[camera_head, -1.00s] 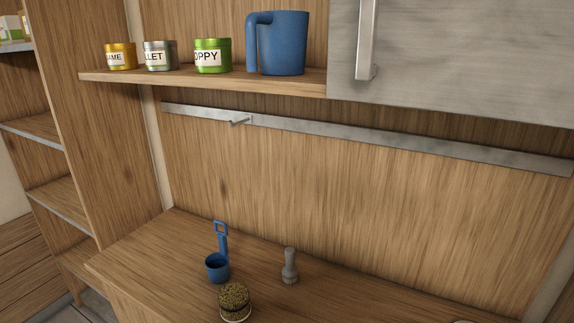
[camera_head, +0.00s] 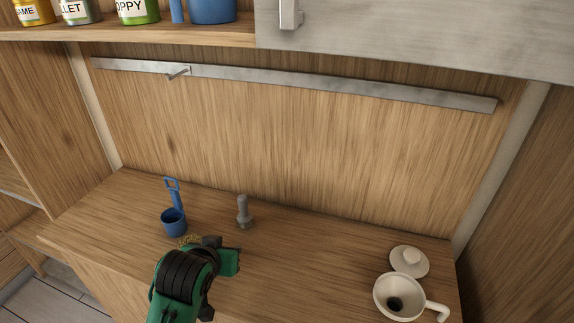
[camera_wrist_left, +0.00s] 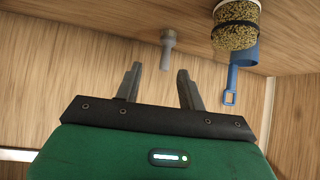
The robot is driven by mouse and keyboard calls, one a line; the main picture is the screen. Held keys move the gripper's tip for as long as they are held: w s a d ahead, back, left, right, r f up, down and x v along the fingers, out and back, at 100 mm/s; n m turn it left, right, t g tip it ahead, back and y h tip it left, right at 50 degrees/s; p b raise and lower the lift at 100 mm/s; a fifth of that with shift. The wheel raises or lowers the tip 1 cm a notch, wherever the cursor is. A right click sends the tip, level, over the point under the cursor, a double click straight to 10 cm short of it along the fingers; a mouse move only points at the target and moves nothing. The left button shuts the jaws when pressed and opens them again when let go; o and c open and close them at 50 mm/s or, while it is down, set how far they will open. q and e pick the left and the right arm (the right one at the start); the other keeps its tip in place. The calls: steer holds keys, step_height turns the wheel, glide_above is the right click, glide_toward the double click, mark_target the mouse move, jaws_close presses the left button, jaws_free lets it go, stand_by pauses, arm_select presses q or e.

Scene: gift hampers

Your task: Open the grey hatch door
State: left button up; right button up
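The grey hatch door (camera_head: 420,35) fills the upper right of the head view, and its top is cut off. It looks shut. The lower end of its bar handle (camera_head: 290,15) shows at the top edge. My left gripper (camera_head: 228,262) is low over the counter, well below the door and handle. In the left wrist view its fingers (camera_wrist_left: 160,72) are apart with nothing between them. The door does not show in that view. My right gripper is not in view.
On the counter (camera_head: 300,270) stand a blue scoop (camera_head: 173,222), a grey pestle-like piece (camera_head: 243,212), a seed jar (camera_wrist_left: 236,30) partly hidden by my gripper in the head view, a white funnel-like cup (camera_head: 385,290) and a white lid (camera_head: 409,262). A metal rail (camera_head: 330,85) with a hook runs along the wall. Several tins (camera_head: 75,12) and a blue jug (camera_head: 212,10) stand on the shelf.

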arm_select(q)
steer(key=w+d+r+t+h, duration=0.1)
steer(key=d+r+t, duration=0.2)
steer(key=r, duration=1.3)
steer(key=d+r+t+h, duration=0.1)
steer(key=d+r+t, duration=0.2)
steer(key=r, duration=1.2)
steer(key=s+d+r+m+t+h+p, duration=0.1)
steer(key=s+d+r+t+h, duration=0.15)
steer(key=s+r, duration=0.65)
steer(key=s+d+r+m+t+h, duration=0.1)
steer(key=s+d+r+t, duration=0.2)
steer(key=r, duration=1)
steer(key=p+x, duration=1.1)
steer(key=x, duration=0.1)
steer(key=shift+a, duration=0.3)
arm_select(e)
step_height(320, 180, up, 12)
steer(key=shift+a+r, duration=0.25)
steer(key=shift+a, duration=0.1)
arm_select(q)
steer(key=shift+w+r, duration=0.1)
steer(key=shift+w, duration=0.05)
jaws_close()
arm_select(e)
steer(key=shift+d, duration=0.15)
